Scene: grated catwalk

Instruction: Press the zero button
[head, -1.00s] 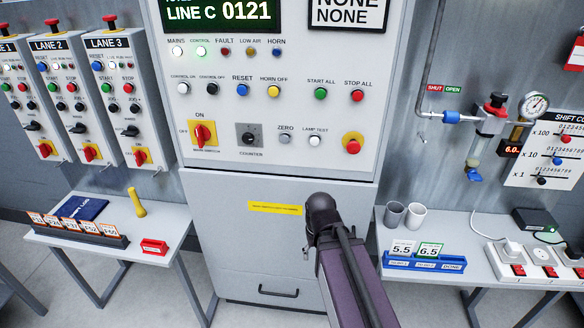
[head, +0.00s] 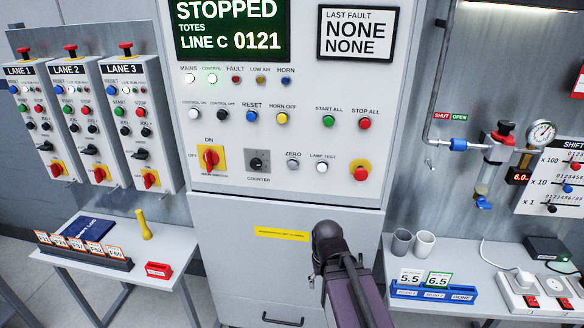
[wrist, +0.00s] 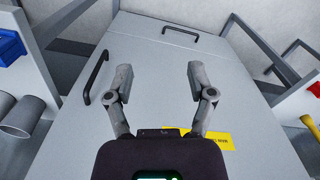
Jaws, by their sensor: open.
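The zero button (head: 293,165) is a small white-grey button under the label ZERO in the lower row of the main panel. It sits between the counter switch (head: 257,163) and the lamp test button (head: 322,168). The counter display reads LINE C 0121. In the wrist view my gripper (wrist: 158,82) has its two fingers spread apart with nothing between them, facing the lower grey cabinet door. In the head view my arm is in front of that door, below the panel buttons. The fingers are hidden there.
A red stop button (head: 360,172) is right of the lamp test button. Lane boxes (head: 135,110) hang at left. A left table (head: 90,262) holds a card rack and a yellow tool. A right bench (head: 400,308) holds two cups, a blue tray and a power strip.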

